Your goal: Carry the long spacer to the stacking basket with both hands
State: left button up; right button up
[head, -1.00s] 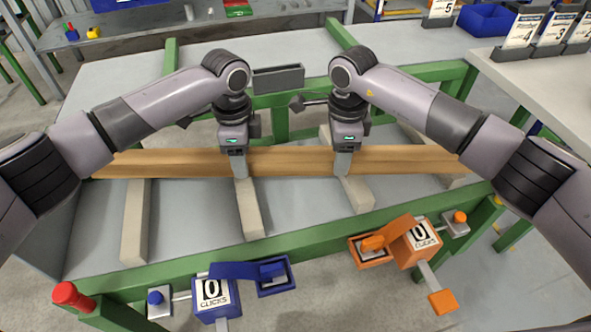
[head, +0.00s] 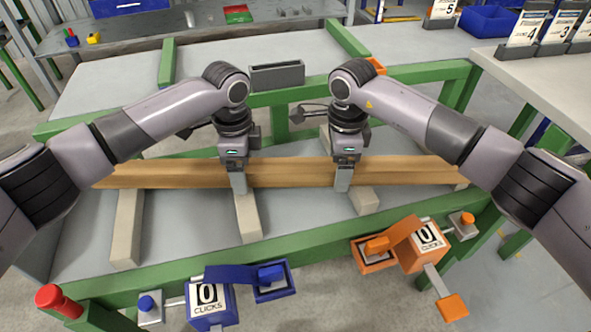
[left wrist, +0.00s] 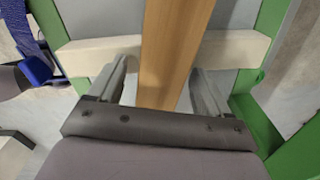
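The long spacer is a brown wooden plank (head: 290,173) lying crosswise over several pale support bars on the green-framed table. It also shows in the left wrist view (left wrist: 165,55). My left gripper (head: 238,183) is at the plank left of its middle. In the left wrist view its two fingers (left wrist: 160,85) stand apart on either side of the plank, with a gap showing. My right gripper (head: 343,180) is at the plank right of its middle; its finger gap is hidden. I cannot identify the stacking basket for certain.
Pale support bars (head: 128,228) lie under the plank. A grey open box (head: 277,77) is behind the arms. A blue clicks counter (head: 208,305) and an orange one (head: 425,247) stand at the front edge. A white table (head: 550,90) is at the right.

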jog(key=shift+r, duration=0.15)
pick_arm(q)
notch_tip(320, 180, up, 12)
pick_arm(e)
notch_tip(320, 180, up, 12)
dwell(0.8)
pick_arm(q)
jog(key=shift+r, duration=0.1)
dwell(0.3)
